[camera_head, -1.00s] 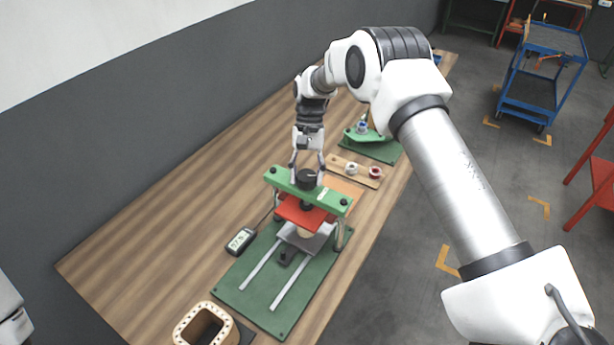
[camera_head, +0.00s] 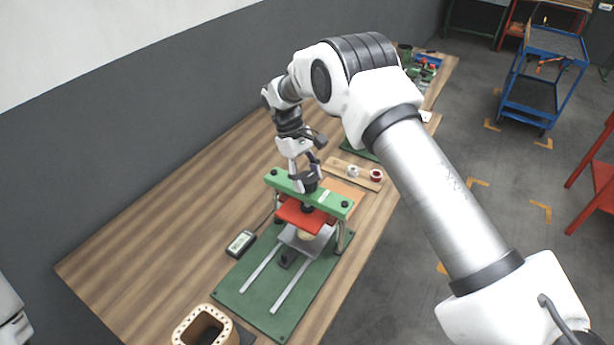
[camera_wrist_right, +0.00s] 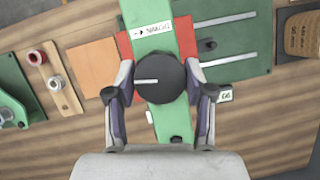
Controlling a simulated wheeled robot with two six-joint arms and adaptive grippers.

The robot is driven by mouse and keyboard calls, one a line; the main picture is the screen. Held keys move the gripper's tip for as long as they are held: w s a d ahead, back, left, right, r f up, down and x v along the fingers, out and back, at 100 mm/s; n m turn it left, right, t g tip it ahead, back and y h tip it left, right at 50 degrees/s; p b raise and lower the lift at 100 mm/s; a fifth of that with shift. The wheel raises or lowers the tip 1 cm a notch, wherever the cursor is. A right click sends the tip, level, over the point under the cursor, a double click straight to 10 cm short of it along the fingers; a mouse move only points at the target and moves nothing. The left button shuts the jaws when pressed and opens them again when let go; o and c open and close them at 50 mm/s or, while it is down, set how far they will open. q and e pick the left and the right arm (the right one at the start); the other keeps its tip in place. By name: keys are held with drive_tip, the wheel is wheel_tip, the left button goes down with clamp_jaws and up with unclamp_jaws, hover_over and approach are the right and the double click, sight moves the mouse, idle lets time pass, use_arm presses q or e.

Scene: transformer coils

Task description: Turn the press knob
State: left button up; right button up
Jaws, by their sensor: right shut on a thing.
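The press knob is a round black knob (camera_wrist_right: 160,80) with a white line that points left in the right wrist view. It sits on top of the press's green crossbar (camera_head: 338,205). My right gripper (camera_wrist_right: 160,88) is shut on the knob, one finger on each side. In the head view my right gripper (camera_head: 307,181) comes down on the knob from above and partly hides it. Below the crossbar are a red plate (camera_head: 298,215) and a light round piece (camera_head: 306,236). My left gripper is not in view.
The press stands on a green base (camera_head: 262,311) with two rails. A small display (camera_head: 241,243) lies left of it. A wooden coil frame (camera_head: 203,328) is at the front. A wooden strip (camera_head: 345,168) with spools lies behind. The table's left side is clear.

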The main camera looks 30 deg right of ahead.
drive_tip(key=n+t+h, duration=0.1)
drive_tip(key=n, duration=0.3)
drive_tip(key=shift+s+n, duration=0.1)
drive_tip(key=shift+n, duration=0.2)
drive_tip(key=n, duration=0.2)
drive_tip(key=n+t+h+p, duration=0.1)
drive_tip(key=n, duration=0.1)
drive_tip(key=shift+n+h, duration=0.3)
drive_tip(key=n+t+p, duration=0.1)
drive_tip(key=n+t, duration=0.1)
drive_tip(key=n, duration=0.2)
drive_tip(key=shift+n+t+p, duration=0.45)
drive_tip(key=shift+n+t, duration=0.55)
drive_tip(key=shift+n, duration=1.5)
drive_tip(key=o, duration=1.2)
drive_tip(key=shift+c, duration=0.2)
drive_tip(key=shift+r, duration=0.1)
